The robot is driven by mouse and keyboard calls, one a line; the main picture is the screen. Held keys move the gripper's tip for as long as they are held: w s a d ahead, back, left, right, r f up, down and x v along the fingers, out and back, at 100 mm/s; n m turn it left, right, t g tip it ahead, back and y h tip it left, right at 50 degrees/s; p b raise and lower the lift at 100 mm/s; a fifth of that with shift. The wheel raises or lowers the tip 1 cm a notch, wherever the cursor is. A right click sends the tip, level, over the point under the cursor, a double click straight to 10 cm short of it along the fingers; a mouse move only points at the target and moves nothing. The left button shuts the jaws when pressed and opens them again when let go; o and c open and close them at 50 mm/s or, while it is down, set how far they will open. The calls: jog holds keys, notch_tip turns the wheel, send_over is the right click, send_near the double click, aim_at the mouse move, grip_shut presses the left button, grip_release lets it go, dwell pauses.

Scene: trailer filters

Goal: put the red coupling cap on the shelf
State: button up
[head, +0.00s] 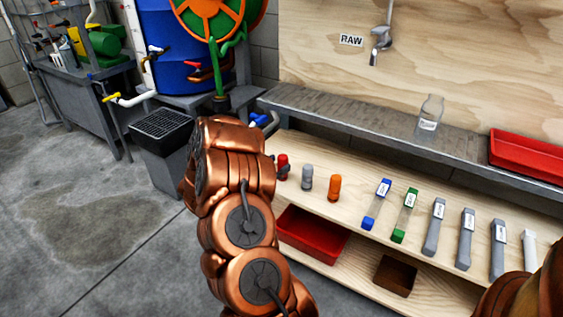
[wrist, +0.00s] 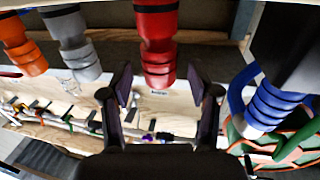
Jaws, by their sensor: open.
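The red coupling cap (head: 282,160) stands upright at the left end of the wooden bench top (head: 440,270), partly hidden by my arm in the head view. In the wrist view the red cap (wrist: 157,50) is ahead of my gripper (wrist: 158,88), lined up between its two spread fingers. My gripper is open and empty; the frames do not clearly show whether a finger touches the cap. A grey metal shelf (head: 350,117) runs along the wooden wall behind and above the bench top.
A grey cap (head: 307,177) and an orange cap (head: 334,187) stand right of the red one. Several labelled filter tubes (head: 405,215) lie farther right. A clear bottle (head: 430,113) and a red tray (head: 526,155) occupy the shelf; its left stretch is clear.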

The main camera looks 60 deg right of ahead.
jog(key=w+a+p, duration=0.1)
jog(key=a+p, duration=0.1)
jog(key=a, duration=0.7)
jog(key=shift+w+a, duration=0.25)
jog(key=shift+w, duration=0.05)
